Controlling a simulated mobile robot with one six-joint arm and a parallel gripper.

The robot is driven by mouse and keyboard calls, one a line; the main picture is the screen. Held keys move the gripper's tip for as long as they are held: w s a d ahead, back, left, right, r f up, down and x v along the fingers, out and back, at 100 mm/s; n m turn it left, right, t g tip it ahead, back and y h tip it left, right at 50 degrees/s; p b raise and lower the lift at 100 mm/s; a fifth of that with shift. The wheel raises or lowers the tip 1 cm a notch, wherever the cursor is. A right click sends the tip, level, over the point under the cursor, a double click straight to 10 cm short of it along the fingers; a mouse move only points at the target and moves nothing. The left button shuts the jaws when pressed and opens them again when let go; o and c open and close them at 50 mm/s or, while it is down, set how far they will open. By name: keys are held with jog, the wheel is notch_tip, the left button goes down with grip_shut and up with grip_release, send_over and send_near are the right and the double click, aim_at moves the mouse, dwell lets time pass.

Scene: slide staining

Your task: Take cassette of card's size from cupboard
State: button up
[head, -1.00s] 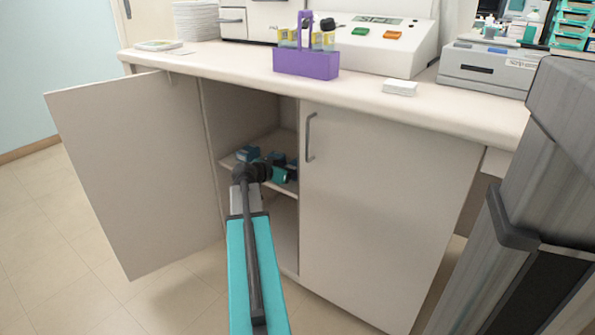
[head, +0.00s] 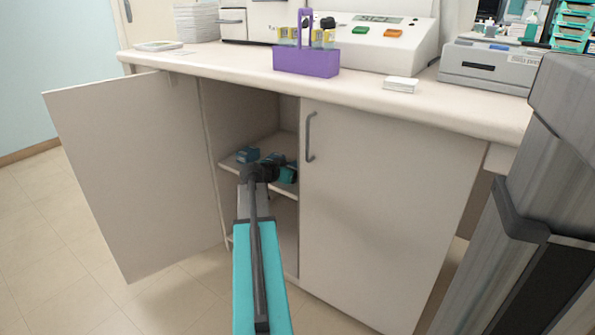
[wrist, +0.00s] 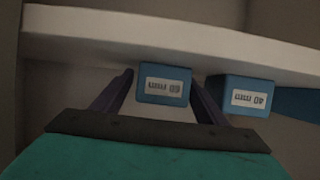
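Several blue cassettes stand on the shelf (head: 229,163) inside the open cupboard, one of them at the left (head: 247,154). In the wrist view, turned upside down, one blue cassette (wrist: 165,85) with a white label, seemingly 60 mm, lies between the fingers of my gripper (wrist: 163,77). Its neighbour (wrist: 240,95), seemingly labelled 40 mm, is just right of the right finger. My gripper is open, with visible gaps beside the cassette. In the head view my gripper (head: 262,172) partly covers the cassettes. I cannot tell which item is the card.
The left cupboard door (head: 135,180) is swung open; the right door (head: 385,205) is shut. The shelf edge (wrist: 180,37) runs close by the fingers. On the counter (head: 240,60) are a purple rack (head: 306,63), a small white stack (head: 400,85) and machines.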

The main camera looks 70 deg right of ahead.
aim_at(295, 166)
jog(key=c, duration=1.1)
jog(key=shift+r, duration=0.1)
jog(key=shift+r+p, duration=1)
jog(key=shift+r, duration=0.7)
jog(key=shift+w+a+r, duration=0.1)
jog(key=shift+a+r, duration=0.05)
jog(key=shift+a, duration=0.2)
jog(key=w+a+r+p, duration=0.1)
jog(key=w+a+p, duration=0.2)
jog(key=a, duration=1.1)
jog(key=shift+w+p, duration=0.4)
jog(key=shift+w, duration=1.05)
jog(key=shift+r, duration=0.1)
